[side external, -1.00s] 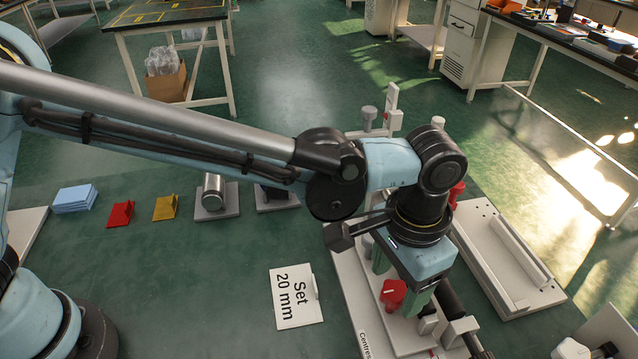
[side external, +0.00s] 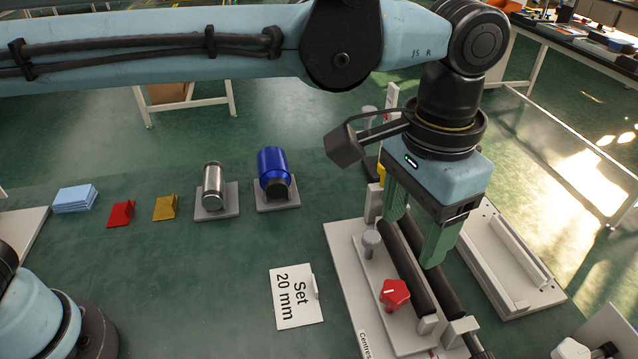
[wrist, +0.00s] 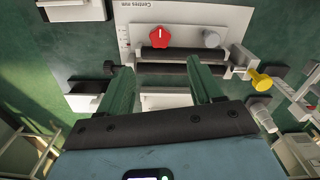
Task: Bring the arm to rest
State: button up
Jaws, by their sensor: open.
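My gripper (side external: 413,228) is open, its two green fingers apart with nothing between them. In the side view it hangs over the two black rollers (side external: 405,262) of a white fixture (side external: 352,290). In the wrist view the gripper (wrist: 163,92) points toward the same rollers (wrist: 170,54), and its fingertips appear apart from them, though the exact height is hard to tell. A red knob (side external: 394,293) sits on the fixture beside the rollers, and it also shows in the wrist view (wrist: 160,37).
A blue cylinder (side external: 272,165) and a silver cylinder (side external: 212,180) rest on grey stands. Red (side external: 120,213) and yellow (side external: 165,208) pieces and a blue stack (side external: 75,199) lie further left. A white tray (side external: 490,240) is right.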

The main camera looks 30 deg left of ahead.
jog(key=w+a+r+n+t+h, duration=0.1)
jog(key=w+a, duration=0.1)
jog(key=a, duration=0.7)
jog(key=w+a+r+n+t, duration=0.1)
jog(key=a+n+t, duration=0.1)
jog(key=a, duration=0.6)
jog(key=s+a+f+n+t, duration=0.1)
jog(key=s+a+f+t, duration=0.1)
jog(key=a, duration=0.7)
jog(key=s+a+f+n+t+y, duration=0.1)
jog(key=s+a+f, duration=0.3)
jog(key=a, duration=0.5)
jog(key=shift+s+a+f+n+t, duration=0.35)
jog(key=shift+n+t, duration=0.25)
jog(key=shift+n, duration=0.2)
